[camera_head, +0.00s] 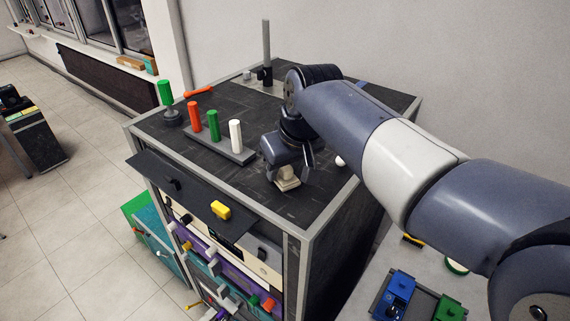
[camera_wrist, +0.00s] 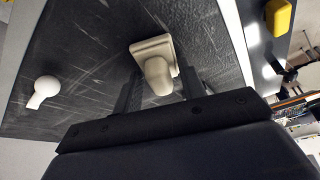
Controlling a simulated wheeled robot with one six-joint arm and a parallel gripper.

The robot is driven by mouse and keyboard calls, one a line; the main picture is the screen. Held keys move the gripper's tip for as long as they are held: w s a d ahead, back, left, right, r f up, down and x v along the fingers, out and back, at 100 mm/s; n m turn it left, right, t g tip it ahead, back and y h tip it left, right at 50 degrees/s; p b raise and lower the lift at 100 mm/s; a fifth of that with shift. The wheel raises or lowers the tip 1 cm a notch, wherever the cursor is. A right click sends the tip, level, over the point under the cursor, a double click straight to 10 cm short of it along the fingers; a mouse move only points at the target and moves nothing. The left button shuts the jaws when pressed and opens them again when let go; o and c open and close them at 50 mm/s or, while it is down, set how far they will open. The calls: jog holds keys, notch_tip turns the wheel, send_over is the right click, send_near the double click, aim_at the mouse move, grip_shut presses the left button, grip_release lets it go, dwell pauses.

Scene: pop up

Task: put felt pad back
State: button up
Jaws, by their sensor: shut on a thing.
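My gripper (camera_head: 289,172) is low over the dark top of the cabinet, near its front right part. It is shut on a small beige block with a square base and a rounded knob (camera_wrist: 157,68), which I take to be the felt pad. The block also shows below the fingers in the head view (camera_head: 287,184). The two dark fingers stand on either side of the knob in the wrist view. The base is at or just above the scratched dark top (camera_wrist: 95,55); I cannot tell whether it touches.
A rack with red, green and white pegs (camera_head: 228,149) stands left of my gripper. A white round-headed piece (camera_wrist: 43,92) lies on the other side. A green-topped post (camera_head: 166,93) and a grey upright rod (camera_head: 266,45) stand farther back. A yellow block (camera_head: 220,210) sits at the cabinet's front.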

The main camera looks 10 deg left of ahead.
jog(key=o, duration=0.9)
jog(key=shift+f, duration=0.1)
jog(key=v, duration=1.2)
jog(key=shift+b, duration=0.35)
